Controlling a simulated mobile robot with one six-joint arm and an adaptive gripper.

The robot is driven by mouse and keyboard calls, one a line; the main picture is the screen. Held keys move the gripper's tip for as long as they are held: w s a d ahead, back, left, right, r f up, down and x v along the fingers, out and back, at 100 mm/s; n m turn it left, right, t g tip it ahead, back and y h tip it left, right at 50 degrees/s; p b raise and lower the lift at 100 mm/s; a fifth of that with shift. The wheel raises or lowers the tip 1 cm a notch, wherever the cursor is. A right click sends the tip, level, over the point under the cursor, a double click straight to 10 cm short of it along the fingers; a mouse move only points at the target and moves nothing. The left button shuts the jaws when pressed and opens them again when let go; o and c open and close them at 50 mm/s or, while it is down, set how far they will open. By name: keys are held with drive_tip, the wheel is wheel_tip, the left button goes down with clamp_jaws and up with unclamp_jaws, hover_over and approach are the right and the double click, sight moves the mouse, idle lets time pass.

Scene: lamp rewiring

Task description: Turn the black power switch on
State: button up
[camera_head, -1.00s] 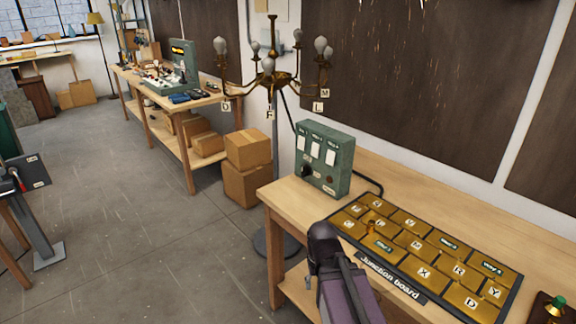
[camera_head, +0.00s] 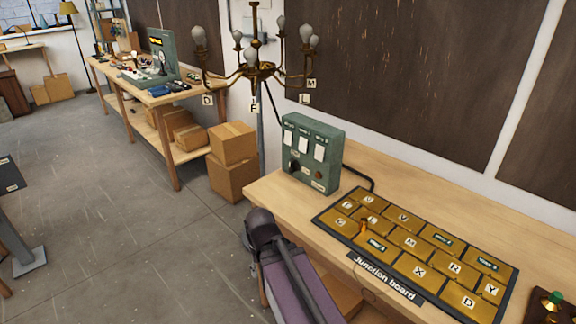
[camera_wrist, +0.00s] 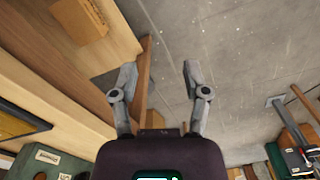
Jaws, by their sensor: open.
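The green control box (camera_head: 328,157) stands at the back left of the near workbench. Its front has several white labels and a black knob-like switch (camera_head: 293,166) low on the left. The switch's on or off position is too small to tell. Part of a green box (camera_wrist: 50,165) shows at the lower left in the wrist view. My gripper (camera_wrist: 159,65) is open and empty, its two fingers apart over the floor and bench edge. In the head view my arm is at the bench's front edge, apart from the switch; the fingers are not clear there.
The junction board (camera_head: 420,250) with brass lettered plates lies right of the box, joined by a black cable (camera_head: 358,178). Cardboard boxes (camera_head: 232,145) are stacked left of the bench. Open floor (camera_head: 120,240) lies to the left.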

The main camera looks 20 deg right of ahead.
drive_tip(key=shift+a, duration=0.15)
drive_tip(key=shift+w, duration=0.15)
